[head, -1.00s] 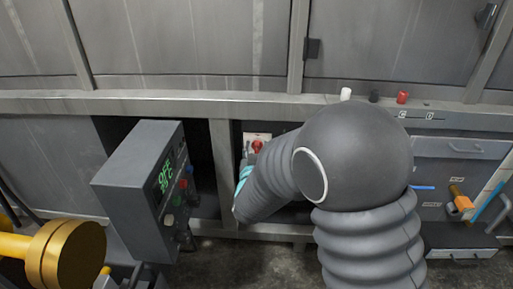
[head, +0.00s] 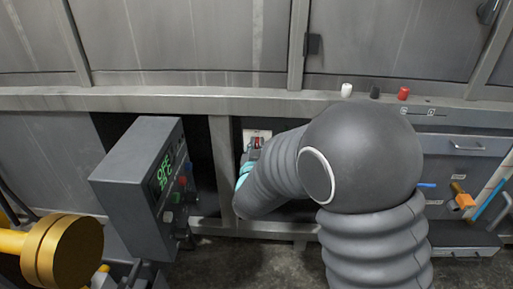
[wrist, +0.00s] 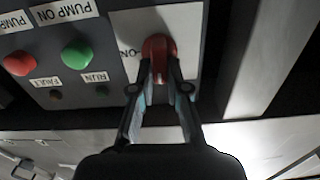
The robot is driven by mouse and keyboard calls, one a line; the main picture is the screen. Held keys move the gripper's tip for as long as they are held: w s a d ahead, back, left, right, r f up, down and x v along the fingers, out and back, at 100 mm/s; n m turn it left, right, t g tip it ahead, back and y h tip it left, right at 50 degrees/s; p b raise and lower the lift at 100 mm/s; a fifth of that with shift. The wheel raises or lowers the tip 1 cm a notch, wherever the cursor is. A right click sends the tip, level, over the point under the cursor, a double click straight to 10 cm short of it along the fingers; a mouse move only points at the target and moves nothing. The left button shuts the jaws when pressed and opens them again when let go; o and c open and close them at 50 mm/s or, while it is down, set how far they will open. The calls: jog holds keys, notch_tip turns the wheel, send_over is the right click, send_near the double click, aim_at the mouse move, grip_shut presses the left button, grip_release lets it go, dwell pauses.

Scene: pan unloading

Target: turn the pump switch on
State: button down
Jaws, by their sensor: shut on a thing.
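The pump switch is a red rotary knob (wrist: 158,47) on a pale plate (wrist: 188,20) in the wrist view. An "ON" label, seen upside down, is to the left of the knob. My gripper (wrist: 160,76) is shut on the red knob, with one dark finger on each side of it. In the head view, the plate (head: 249,134) and a bit of the red knob (head: 259,141) show in the opening under the frame. My arm hides most of my gripper there.
A green button (wrist: 77,54) and a red button (wrist: 19,63) sit left of the switch, with small lamps below. A grey control box (head: 136,175) with a green display stands left of my arm. A metal post (head: 226,165) stands between them.

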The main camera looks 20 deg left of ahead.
jog(key=m+b, duration=0.1)
jog(key=b, duration=0.1)
jog(key=m+b, duration=0.2)
jog(key=shift+d+f+b, duration=0.15)
jog(key=shift+f+b, duration=0.15)
jog(key=shift+b, duration=0.05)
jog(key=m, duration=0.4)
jog(key=m+b, duration=0.1)
jog(key=m, duration=0.4)
jog(key=d+m, duration=0.1)
jog(key=m, duration=0.4)
jog(key=shift+w+f+b, duration=0.15)
jog(key=shift+f+b, duration=0.2)
jog(key=shift+b, duration=0.05)
jog(key=c, duration=1.2)
grip_release()
jog(key=shift+o, duration=0.2)
